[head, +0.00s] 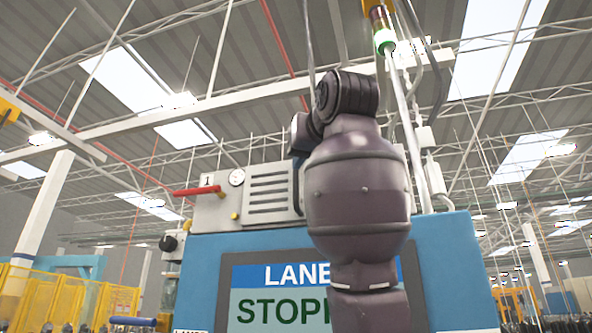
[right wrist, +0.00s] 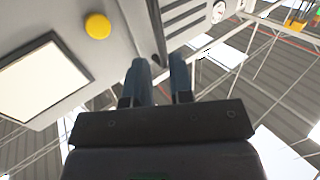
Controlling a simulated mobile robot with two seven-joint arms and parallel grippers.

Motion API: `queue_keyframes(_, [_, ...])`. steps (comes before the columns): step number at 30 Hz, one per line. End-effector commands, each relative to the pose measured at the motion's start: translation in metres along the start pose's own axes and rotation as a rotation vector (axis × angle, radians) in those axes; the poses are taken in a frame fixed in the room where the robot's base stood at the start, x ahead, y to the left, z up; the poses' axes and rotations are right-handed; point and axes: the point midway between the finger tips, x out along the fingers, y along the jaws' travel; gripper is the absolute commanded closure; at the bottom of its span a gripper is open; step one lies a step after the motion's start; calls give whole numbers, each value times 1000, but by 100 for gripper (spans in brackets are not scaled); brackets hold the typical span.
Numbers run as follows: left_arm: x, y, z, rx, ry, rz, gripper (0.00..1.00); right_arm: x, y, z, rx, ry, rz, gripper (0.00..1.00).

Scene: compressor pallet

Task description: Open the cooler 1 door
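The cooler unit is a grey cabinet (head: 225,208) with a "1" label, standing on top of a blue machine in the head view. Its louvred front panel (head: 268,182) faces me and looks closed. A dark upright bar (right wrist: 156,28) runs along the grey face in the right wrist view, perhaps a handle. My right gripper (right wrist: 158,68) has its two dark blue fingers apart, with the bar's end near the gap between the tips; I cannot tell whether they touch. In the head view my right arm hides the cabinet's right part and most of this gripper. My left gripper is not clearly seen.
A red lever (head: 196,191) and a round gauge (head: 236,177) are at the cabinet's left. A signal tower (head: 384,38) rises behind my arm. The blue machine's display (head: 265,300) is partly covered by my arm.

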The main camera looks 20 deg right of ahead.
Motion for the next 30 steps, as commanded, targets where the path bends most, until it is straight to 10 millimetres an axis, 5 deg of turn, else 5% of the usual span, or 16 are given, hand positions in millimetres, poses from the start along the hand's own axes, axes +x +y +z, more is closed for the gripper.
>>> queue_keyframes(10, [-8, -1, -13, 1, -1, 1, 57, 52, 0, -1, 0, -3, 1, 79])
queue_keyframes(24, [-9, -1, -7, 0, -16, 1, 57, 63, 0, 0, 0, 0, 0, 79])
queue_keyframes(30, [-9, -1, -9, -1, -11, 0, 57, 63, 0, 0, 0, 0, 0, 100])
